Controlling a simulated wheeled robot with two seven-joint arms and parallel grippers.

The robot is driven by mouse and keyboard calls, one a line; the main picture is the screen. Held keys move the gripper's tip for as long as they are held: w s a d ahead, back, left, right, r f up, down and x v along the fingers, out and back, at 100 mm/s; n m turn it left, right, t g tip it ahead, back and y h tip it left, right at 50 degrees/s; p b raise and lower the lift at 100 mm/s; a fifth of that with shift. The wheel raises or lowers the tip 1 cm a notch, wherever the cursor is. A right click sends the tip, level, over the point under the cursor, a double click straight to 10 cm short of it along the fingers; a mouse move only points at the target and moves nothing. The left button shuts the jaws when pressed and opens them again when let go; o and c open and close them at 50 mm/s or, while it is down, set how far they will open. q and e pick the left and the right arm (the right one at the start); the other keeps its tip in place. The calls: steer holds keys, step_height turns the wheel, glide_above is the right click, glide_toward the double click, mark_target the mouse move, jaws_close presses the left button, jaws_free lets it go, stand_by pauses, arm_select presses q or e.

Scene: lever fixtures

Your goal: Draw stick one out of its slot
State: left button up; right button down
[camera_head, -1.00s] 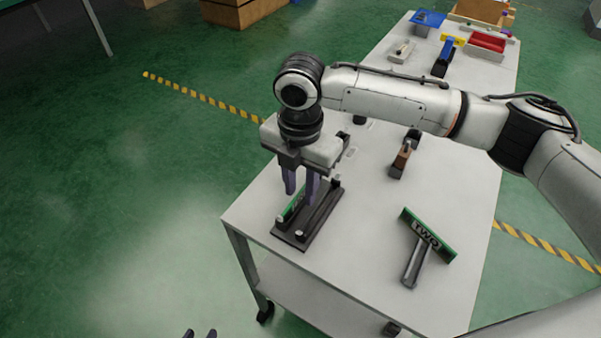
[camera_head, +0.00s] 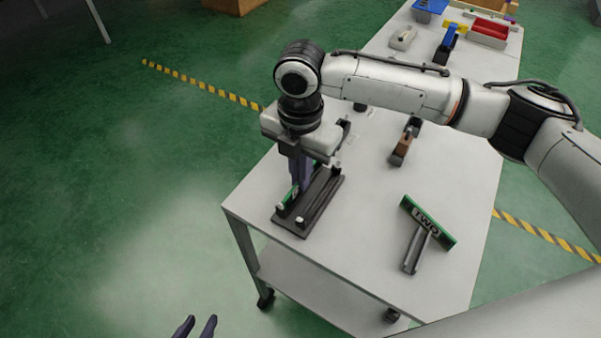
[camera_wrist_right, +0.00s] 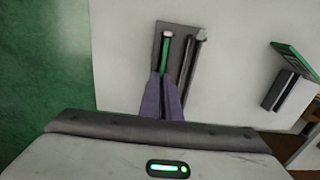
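Stick one (camera_head: 289,201), a narrow piece with a green face, sits in the dark slotted base (camera_head: 291,227) near the table's front left corner. In the right wrist view stick one (camera_wrist_right: 165,55) lies beside a dark rail, with its near part hidden by the fingers. My right gripper (camera_head: 300,186) points down at stick one, its fingers drawn together around it. In the right wrist view the fingertips (camera_wrist_right: 166,76) meet at the green piece. My left gripper (camera_head: 197,325) is at the bottom edge, away from the table, its fingers apart and empty.
A green plate marked TWO (camera_head: 428,222) with a grey handle (camera_head: 414,252) lies on the table to the right. A brown-topped fixture (camera_head: 402,148) stands further back. Red and blue containers stand at the far end. The table between is mostly clear.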

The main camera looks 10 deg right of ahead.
steer(key=shift+r+p, duration=0.65)
steer(key=shift+p, duration=0.35)
stand_by(0.8)
steer(key=shift+r, duration=0.1)
steer(key=shift+r, duration=2)
